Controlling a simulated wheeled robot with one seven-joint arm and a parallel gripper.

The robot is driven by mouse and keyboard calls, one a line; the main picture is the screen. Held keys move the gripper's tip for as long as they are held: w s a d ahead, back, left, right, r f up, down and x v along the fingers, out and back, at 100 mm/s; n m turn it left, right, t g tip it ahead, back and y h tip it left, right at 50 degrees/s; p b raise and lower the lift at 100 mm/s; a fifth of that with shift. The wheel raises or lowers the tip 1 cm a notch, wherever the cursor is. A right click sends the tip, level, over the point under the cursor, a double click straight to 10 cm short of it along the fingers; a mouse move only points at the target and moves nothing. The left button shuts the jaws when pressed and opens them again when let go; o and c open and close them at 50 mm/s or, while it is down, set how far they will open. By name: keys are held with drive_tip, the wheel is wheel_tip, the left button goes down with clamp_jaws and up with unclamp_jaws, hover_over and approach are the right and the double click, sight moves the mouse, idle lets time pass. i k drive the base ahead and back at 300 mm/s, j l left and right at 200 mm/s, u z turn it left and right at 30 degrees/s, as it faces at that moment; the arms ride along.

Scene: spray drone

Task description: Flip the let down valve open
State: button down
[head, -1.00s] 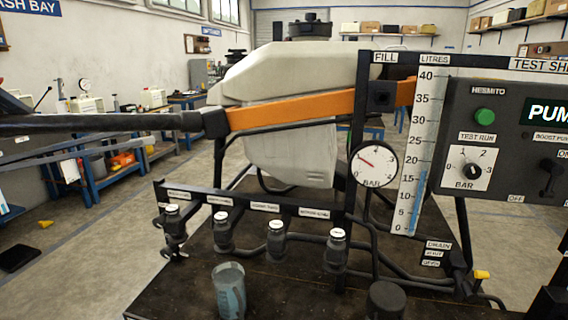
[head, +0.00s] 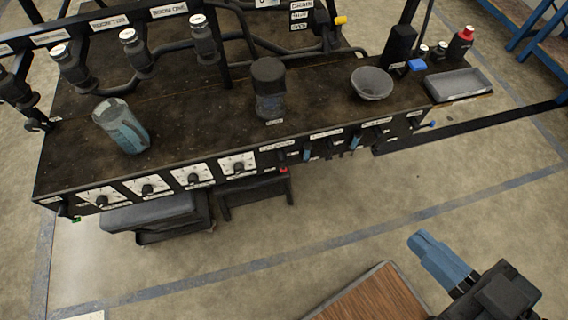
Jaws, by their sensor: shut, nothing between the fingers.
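A row of small valve levers (head: 307,151) lies along the front edge of the dark bench, under white labels too small to read. Some levers are blue and some dark. A small blue handle (head: 432,124) sticks out at the bench's right end. A yellow handle (head: 340,20) sits beside the drain label at the back. I cannot tell which one is the let down valve. My gripper (head: 428,247) is at the lower right, its blue fingers shut and empty. It is over the floor in front of the bench, apart from every lever.
On the bench (head: 200,140) stand a blue-grey jug (head: 121,126), a dark capped container (head: 268,88), a grey bowl (head: 371,83) and a shallow tray (head: 458,84). Dials (head: 148,187) line the front left edge. A wood-topped surface (head: 372,295) is below my gripper. The floor between is clear.

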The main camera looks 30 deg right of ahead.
sight(283, 159)
drive_tip(key=i+j+u, duration=0.25)
drive_tip(key=j, duration=0.25)
drive_tip(key=i+j+u, duration=0.25)
drive_tip(key=i+j, duration=0.1)
drive_tip(key=j, duration=0.1)
